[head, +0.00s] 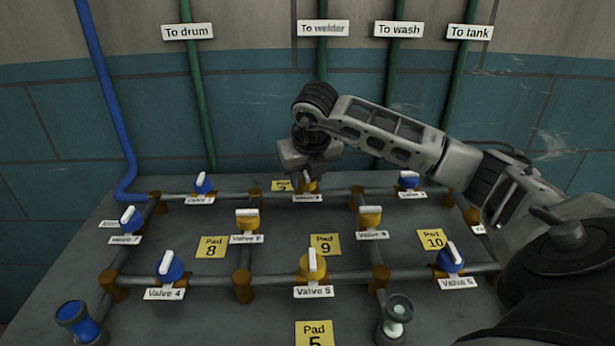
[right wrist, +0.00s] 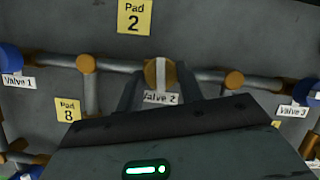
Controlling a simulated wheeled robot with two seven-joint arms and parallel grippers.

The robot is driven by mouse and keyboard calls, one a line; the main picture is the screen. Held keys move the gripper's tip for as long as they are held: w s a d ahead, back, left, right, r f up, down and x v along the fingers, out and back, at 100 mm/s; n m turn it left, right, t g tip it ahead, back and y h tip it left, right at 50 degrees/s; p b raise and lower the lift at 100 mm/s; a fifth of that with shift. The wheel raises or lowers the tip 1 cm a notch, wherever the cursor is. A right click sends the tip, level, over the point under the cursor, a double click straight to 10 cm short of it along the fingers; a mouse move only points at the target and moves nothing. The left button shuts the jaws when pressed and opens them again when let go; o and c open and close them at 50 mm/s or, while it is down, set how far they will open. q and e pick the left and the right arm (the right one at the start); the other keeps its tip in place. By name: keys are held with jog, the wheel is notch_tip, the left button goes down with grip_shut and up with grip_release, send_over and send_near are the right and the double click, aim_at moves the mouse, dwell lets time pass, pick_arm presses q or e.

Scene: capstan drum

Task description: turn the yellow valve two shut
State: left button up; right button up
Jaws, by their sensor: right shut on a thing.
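The yellow valve two (head: 309,186) sits on the back pipe run, with its label "Valve 2" (head: 308,198) just in front of it. In the head view my right gripper (head: 307,172) reaches down onto it from above and hides most of its handle. In the right wrist view the yellow valve (right wrist: 151,74) has a white handle bar (right wrist: 160,72) lying across the line of the pipe. The two dark fingers of my right gripper (right wrist: 159,83) stand on either side of the valve, shut on it. My left gripper is in neither view.
Blue valve 1 (head: 202,183) and a blue valve (head: 409,180) flank it on the same pipe. Yellow valves (head: 248,220) and (head: 370,217) stand in the row in front. Green pipes (head: 199,100) climb the wall behind. My right arm spans the right side.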

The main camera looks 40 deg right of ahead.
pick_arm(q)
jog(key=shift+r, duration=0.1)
pick_arm(e)
jog(key=shift+m, duration=0.6)
jog(key=shift+g+h, duration=0.3)
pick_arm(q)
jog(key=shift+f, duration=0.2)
pick_arm(e)
jog(key=o, duration=1)
jog(key=shift+r, duration=0.1)
pick_arm(q)
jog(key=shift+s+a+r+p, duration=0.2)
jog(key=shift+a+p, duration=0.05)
jog(key=shift+p, duration=0.7)
pick_arm(e)
jog(key=v, duration=1.5)
jog(key=shift+s+r, duration=0.2)
jog(key=shift+r, duration=0.15)
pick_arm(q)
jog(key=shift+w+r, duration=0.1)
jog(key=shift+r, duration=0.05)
pick_arm(e)
jog(key=shift+a, duration=0.15)
